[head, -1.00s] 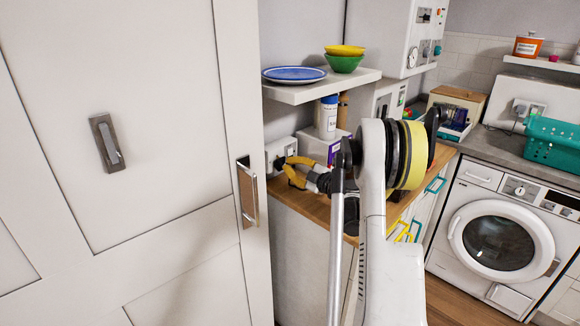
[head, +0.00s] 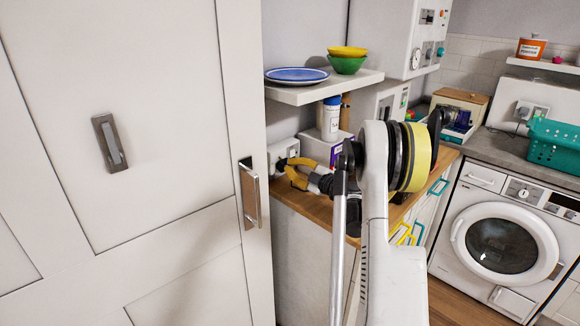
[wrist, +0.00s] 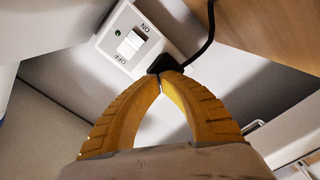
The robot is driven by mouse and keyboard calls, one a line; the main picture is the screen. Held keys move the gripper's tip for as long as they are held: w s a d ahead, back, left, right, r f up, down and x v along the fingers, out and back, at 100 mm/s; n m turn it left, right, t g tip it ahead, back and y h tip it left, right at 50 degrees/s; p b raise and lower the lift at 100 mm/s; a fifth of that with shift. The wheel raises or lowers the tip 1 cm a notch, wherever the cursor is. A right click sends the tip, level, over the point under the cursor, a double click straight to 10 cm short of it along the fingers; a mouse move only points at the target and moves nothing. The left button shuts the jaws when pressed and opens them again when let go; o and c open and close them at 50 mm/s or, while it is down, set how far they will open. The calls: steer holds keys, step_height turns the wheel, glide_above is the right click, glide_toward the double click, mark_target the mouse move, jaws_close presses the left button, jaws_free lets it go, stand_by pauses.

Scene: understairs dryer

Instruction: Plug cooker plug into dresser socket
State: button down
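The black plug (wrist: 166,63) with its dark cable (wrist: 208,35) shows between my fingertips in the wrist view. My gripper (wrist: 162,82) has its yellow fingers closed on the plug. The white dresser socket (wrist: 128,40), with an ON/OFF rocker switch and a small green light, is right behind the plug. The plug overlaps the socket's lower right part; I cannot tell whether it is seated. In the head view the socket (head: 275,157) is on the wall above the wooden counter, and my gripper (head: 287,166) is up against it. My fingers hide most of the plug there.
A shelf (head: 320,90) with a blue plate and stacked bowls hangs above the socket. A white-and-blue bottle (head: 331,120) and a box (head: 322,152) stand beside my gripper. A tall white door (head: 150,140) is close on the left. A washing machine (head: 500,240) stands at right.

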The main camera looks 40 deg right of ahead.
steer(key=s+d, duration=0.1)
steer(key=s, duration=1.2)
steer(key=shift+s, duration=0.4)
steer(key=shift+r, duration=0.1)
